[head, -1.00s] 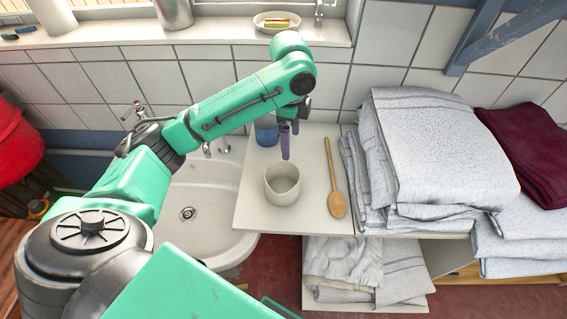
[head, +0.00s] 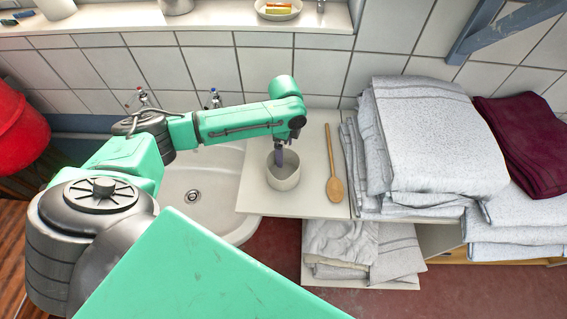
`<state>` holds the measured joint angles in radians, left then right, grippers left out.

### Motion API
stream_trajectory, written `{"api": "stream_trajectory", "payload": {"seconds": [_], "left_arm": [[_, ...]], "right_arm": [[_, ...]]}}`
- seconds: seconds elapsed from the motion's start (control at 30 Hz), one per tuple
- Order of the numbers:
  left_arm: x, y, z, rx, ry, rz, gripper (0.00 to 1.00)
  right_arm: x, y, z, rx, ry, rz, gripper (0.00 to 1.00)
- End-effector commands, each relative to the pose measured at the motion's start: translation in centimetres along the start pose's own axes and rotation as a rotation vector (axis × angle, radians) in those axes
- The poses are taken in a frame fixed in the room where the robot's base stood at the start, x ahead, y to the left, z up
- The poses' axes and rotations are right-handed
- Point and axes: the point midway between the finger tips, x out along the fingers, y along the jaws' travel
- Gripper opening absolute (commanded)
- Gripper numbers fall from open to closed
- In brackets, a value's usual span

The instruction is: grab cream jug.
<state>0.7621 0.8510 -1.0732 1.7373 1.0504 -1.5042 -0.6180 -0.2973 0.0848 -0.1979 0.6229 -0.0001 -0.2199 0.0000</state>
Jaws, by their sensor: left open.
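The cream jug (head: 284,180) is a small pale, round, open-topped vessel. It stands upright on the white shelf top beside the sink. My left gripper (head: 280,160) points down over the jug, with its fingertips at or just inside the mouth as seen from above. The gripper is open and holds nothing that I can see. I cannot tell whether a finger touches the jug's wall. My right gripper is not in the picture.
A wooden spoon (head: 334,176) lies just right of the jug. Folded towels (head: 440,140) are stacked further right. The sink (head: 205,185) is to the left. The tiled wall (head: 330,60) is behind. The shelf's front strip (head: 300,208) is clear.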

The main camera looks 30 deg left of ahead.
Motion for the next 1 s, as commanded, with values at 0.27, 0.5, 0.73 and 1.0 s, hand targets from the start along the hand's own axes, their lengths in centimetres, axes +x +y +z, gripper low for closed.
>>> {"api": "stream_trajectory", "payload": {"seconds": [0.27,0.5,0.73,1.0], "left_arm": [[0.0,0.0,0.0,0.001,0.001,0.0,0.33],[-0.1,0.0,0.0,0.0,0.001,0.0,0.0],[-0.4,-0.1,-0.1,0.0,0.001,-0.001,0.0],[-5.0,-0.2,-0.1,0.001,0.003,-0.006,0.0]], "right_arm": [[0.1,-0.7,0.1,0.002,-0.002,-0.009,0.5],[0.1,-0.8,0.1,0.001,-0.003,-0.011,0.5],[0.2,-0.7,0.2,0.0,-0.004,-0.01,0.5],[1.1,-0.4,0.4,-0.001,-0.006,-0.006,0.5]]}}
